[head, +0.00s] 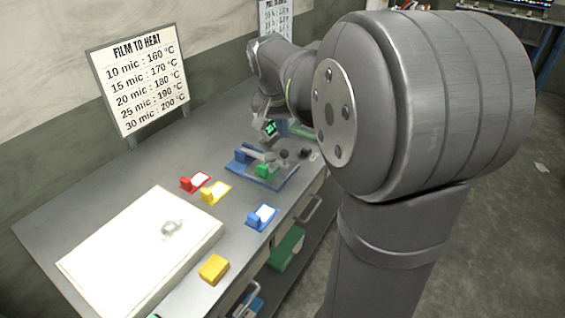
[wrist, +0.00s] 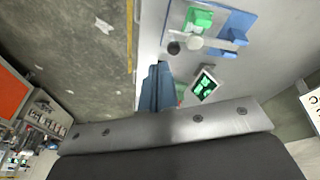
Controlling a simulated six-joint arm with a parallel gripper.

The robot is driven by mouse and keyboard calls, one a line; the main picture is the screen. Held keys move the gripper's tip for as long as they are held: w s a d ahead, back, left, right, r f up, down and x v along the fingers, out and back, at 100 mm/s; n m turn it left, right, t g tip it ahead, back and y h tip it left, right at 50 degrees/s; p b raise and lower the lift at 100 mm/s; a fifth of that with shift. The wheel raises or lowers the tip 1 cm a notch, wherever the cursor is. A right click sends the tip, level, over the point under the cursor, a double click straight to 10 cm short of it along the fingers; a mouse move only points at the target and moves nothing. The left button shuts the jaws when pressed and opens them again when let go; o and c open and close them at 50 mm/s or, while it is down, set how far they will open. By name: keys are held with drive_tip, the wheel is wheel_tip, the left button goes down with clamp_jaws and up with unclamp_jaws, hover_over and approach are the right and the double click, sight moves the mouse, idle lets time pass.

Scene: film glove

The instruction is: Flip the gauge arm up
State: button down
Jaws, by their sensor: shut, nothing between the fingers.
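The gauge stand (head: 285,181) is a blue-grey plate on the bench, with a green block (head: 264,171) and a blue block at its left end. A pale gauge arm (wrist: 205,43) lies low across it in the wrist view, beside a dark round knob (wrist: 173,47). In the wrist view my gripper (wrist: 158,66) is shut and empty, its tips apart from the knob in the picture. A small screen with green digits (wrist: 203,86) is right of the fingers. In the head view my arm hides much of the gripper, and contact with the gauge cannot be told.
Red (head: 195,182), yellow (head: 215,192) and blue (head: 262,217) holders stand on the bench left of and in front of the gauge. A white slab (head: 140,255) and a yellow block (head: 213,269) lie nearer. A film-to-heat sign (head: 138,78) stands behind.

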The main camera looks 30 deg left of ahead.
wheel_tip(320, 180, down, 6)
drive_tip(key=s+d+n+t+h, duration=0.2)
drive_tip(key=n+h, duration=0.1)
drive_tip(key=n, duration=0.5)
drive_tip(key=n+t+y, duration=0.3)
drive_tip(key=n+t, duration=0.6)
drive_tip(key=n, duration=1.4)
approach(284, 163)
drive_tip(key=v, duration=0.4)
drive_tip(key=shift+w+a, duration=0.15)
drive_tip(key=shift+w, duration=0.05)
drive_tip(key=x, duration=1)
